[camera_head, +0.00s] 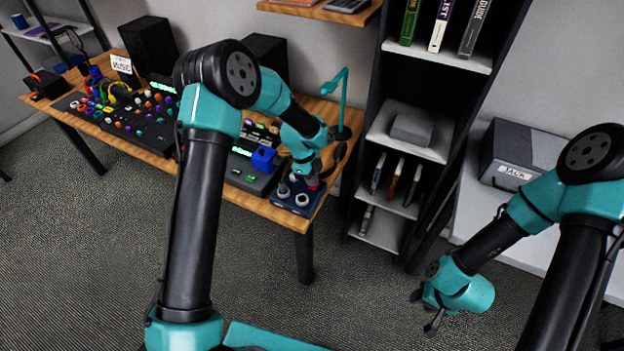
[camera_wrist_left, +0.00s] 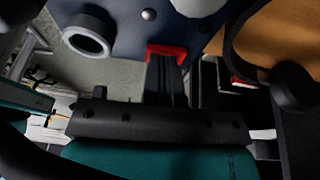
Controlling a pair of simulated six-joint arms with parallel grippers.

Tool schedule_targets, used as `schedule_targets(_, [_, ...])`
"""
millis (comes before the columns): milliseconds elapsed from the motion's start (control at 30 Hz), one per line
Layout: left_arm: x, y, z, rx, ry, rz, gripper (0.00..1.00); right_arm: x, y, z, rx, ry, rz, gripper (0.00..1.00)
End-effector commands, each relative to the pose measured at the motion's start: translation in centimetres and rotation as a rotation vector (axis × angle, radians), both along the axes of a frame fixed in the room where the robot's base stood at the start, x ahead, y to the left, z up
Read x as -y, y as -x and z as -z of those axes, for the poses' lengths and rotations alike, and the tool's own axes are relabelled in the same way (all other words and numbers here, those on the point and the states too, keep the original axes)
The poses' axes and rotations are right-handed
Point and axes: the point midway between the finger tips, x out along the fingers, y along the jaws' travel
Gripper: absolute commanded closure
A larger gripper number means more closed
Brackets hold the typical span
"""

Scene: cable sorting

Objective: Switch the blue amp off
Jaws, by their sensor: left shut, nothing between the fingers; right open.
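The blue amp (camera_head: 291,207) is a small dark blue box with pale round knobs or sockets on top, at the right front corner of the wooden desk. In the left wrist view its blue face (camera_wrist_left: 125,22) fills the top, with a grey ring (camera_wrist_left: 88,37) on it. A red part (camera_wrist_left: 182,50), seemingly its switch, shows at the face's edge; it also shows in the head view (camera_head: 314,187). My left gripper (camera_wrist_left: 172,68) is shut and empty, its tips at the red part; contact is unclear. My right gripper (camera_head: 428,310) is open and empty, above the floor.
A mixer (camera_head: 245,178) with a blue block (camera_head: 263,158) stands left of the amp. A teal lamp (camera_head: 340,100) is behind it. A black shelf (camera_head: 408,165) stands to the right, and a grey box marked JACK (camera_head: 520,155) is further right.

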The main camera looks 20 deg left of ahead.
Motion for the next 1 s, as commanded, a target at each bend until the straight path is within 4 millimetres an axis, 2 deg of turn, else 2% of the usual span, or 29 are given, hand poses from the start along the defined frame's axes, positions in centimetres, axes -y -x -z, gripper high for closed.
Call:
schedule_targets(267, [-0.1, -0.3, -2.2, 0.003, 0.0, -0.003, 1.0, 0.0, 0.0, 0.0, 0.0, 0.0, 0.0, 0.57])
schedule_targets(800, [-2.1, -2.3, -11.5, 0.004, 0.0, -0.005, 1.0, 0.0, 0.0, 0.0, 0.0, 0.0, 0.0, 0.57])
schedule_targets(1000, [-2.6, -2.8, -13.2, 0.002, 0.0, -0.005, 1.0, 0.0, 0.0, 0.0, 0.0, 0.0, 0.0, 0.57])
